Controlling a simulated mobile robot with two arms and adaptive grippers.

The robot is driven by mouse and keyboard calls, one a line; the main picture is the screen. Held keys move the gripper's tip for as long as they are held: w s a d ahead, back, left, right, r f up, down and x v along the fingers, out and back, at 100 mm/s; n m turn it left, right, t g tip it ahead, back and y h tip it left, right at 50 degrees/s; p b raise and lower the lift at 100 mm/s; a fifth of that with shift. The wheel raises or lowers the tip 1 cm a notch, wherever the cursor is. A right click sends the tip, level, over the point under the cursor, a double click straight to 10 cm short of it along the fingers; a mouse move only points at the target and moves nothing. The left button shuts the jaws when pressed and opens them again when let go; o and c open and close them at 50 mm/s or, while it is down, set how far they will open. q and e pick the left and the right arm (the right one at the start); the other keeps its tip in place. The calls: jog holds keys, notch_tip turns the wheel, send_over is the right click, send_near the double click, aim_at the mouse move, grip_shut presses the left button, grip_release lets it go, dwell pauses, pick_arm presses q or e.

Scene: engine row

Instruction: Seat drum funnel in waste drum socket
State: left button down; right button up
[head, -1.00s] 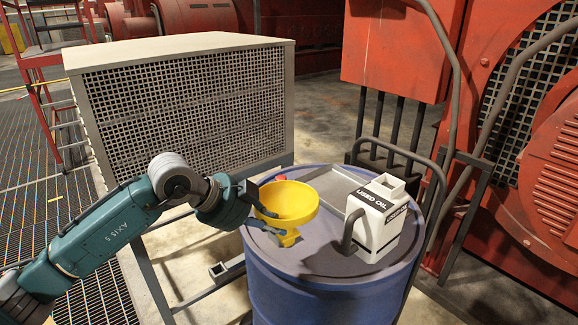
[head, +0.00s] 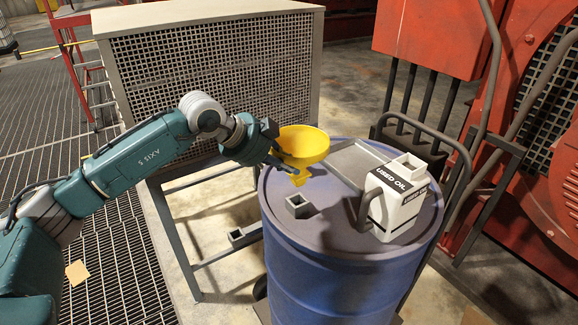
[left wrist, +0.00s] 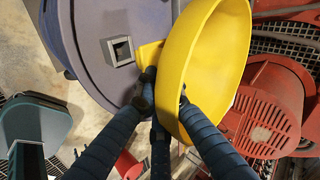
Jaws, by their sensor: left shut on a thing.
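The yellow drum funnel (head: 303,146) is held in my left gripper (head: 280,160), raised above the left rear part of the blue waste drum (head: 330,275). In the left wrist view the funnel's bowl (left wrist: 205,65) fills the right of the picture and my left gripper (left wrist: 165,95) is shut on it. A small square grey socket (head: 298,205) stands on the drum top, near its left front edge. It also shows in the left wrist view (left wrist: 118,51), apart from the funnel. My right gripper is not in view.
A white "USED OIL" can (head: 398,198) stands on the drum's right side. A grey shallow tray (head: 355,160) lies behind it on the drum top. A perforated cabinet (head: 215,80) stands behind my left arm. Red machinery (head: 545,150) is at the right.

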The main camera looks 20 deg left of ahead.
pick_arm(q)
jog(key=shift+f+b, duration=3.45)
jog(key=shift+f, duration=0.95)
jog(key=c, duration=1.8)
grip_release()
jog(key=v, duration=1.2)
